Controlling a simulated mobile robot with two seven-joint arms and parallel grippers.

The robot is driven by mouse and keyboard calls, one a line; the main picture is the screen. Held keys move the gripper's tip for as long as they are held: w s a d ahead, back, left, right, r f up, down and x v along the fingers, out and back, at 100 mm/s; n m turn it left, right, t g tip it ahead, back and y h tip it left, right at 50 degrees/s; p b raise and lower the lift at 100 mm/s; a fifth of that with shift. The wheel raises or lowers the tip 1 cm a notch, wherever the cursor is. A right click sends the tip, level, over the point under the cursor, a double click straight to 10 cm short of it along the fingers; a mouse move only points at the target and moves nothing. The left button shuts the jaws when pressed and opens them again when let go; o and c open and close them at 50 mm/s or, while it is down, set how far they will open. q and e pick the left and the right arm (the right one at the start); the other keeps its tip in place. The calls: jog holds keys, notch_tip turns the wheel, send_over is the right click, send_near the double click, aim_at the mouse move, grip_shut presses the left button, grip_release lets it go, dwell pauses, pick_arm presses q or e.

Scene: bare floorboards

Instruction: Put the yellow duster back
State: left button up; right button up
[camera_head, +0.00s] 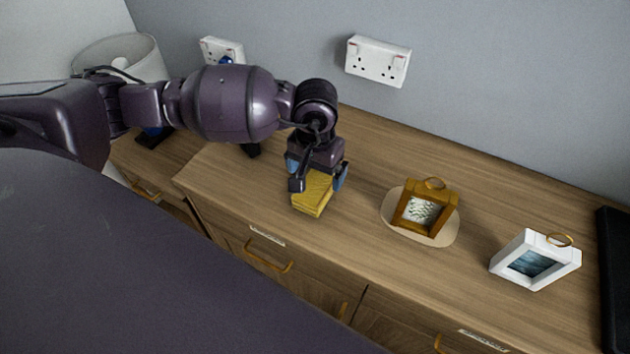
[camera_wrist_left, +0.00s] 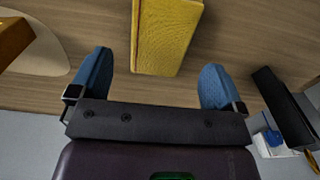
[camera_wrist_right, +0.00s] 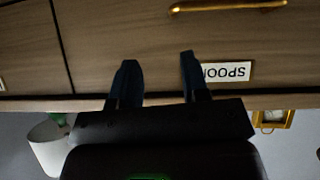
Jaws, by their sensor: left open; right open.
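The yellow duster (camera_head: 313,194), a folded block-like cloth, lies on the wooden cabinet top, below my left gripper (camera_head: 319,181). The left gripper is open, pointing down over the duster. In the left wrist view the duster (camera_wrist_left: 166,38) shows ahead of the gap between the two blue fingers (camera_wrist_left: 158,82), with space on both sides. It is cut off by the picture's edge. My right gripper (camera_wrist_right: 157,72) shows only in its wrist view, open and empty, before a drawer front.
A brown-framed picture (camera_head: 447,209) stands on a pale round mat (camera_head: 388,214) right of the duster. A white-framed picture (camera_head: 573,262) stands further right, near a black object (camera_head: 612,285). A drawer label (camera_wrist_right: 236,72) and gold handle (camera_wrist_right: 228,6) show near my right gripper. Sockets (camera_head: 378,62) are on the wall.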

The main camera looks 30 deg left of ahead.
aim_at(316, 187)
pick_arm(q)
notch_tip(316, 187, up, 7)
dwell(0.3)
dwell(0.5)
